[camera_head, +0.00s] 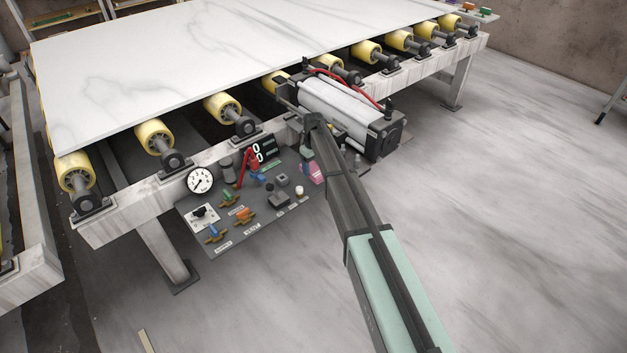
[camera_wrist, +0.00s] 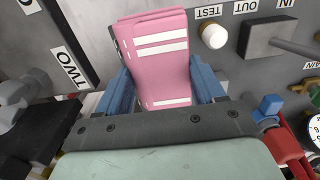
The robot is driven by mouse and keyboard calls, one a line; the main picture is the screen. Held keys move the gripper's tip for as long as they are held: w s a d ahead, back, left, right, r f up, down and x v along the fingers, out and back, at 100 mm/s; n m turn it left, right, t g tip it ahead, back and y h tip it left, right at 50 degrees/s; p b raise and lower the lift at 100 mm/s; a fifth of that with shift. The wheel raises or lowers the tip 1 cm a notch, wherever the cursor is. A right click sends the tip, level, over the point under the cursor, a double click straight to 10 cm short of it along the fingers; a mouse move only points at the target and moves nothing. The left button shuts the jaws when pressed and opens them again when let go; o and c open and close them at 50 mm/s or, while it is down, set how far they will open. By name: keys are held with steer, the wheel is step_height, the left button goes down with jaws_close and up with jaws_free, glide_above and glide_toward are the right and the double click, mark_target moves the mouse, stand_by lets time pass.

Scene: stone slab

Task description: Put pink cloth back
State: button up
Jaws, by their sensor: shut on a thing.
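The pink cloth (camera_wrist: 160,60) is a flat folded piece with white stripes. In the wrist view it stands between the two blue fingers of my gripper (camera_wrist: 161,82), which are shut on its sides. Its lower part is hidden behind the dark gripper body. In the head view the pink cloth (camera_head: 318,173) shows as a small patch beside my arm, at the right end of the grey control panel (camera_head: 240,238). My fingers are too small to make out there. I cannot tell whether the cloth touches the panel.
The panel carries a round gauge (camera_head: 200,181), a red lever (camera_head: 244,166), coloured valves and a white knob (camera_wrist: 213,36) close to the cloth. Behind stands a roller table with a white stone slab (camera_head: 170,60).

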mark_target(313, 185)
steer(key=shift+f, duration=3.3)
steer(key=shift+f, duration=0.2)
steer(key=o, duration=1)
steer(key=shift+r, duration=0.15)
step_height(313, 185, up, 12)
steer(key=shift+r, duration=0.1)
steer(key=s+d+f+m+g, duration=0.1)
steer(key=s+d+f, duration=0.6)
steer(key=s, duration=0.4)
steer(key=s+d+f+m+g, duration=0.15)
steer(key=s+d+f, duration=0.25)
steer(key=s+f, duration=0.6)
steer(key=s+d+f+m+g, duration=0.1)
steer(key=s+d+f+m, duration=0.1)
steer(key=s+d+f, duration=0.7)
steer(key=s+d+f+m+g, duration=0.1)
steer(key=s+d+m, duration=0.1)
steer(key=s, duration=1.6)
steer(key=s+d+f+m+g, duration=0.2)
steer(key=s, duration=1.6)
steer(key=shift+s+d, duration=0.35)
steer(key=shift+d, duration=0.05)
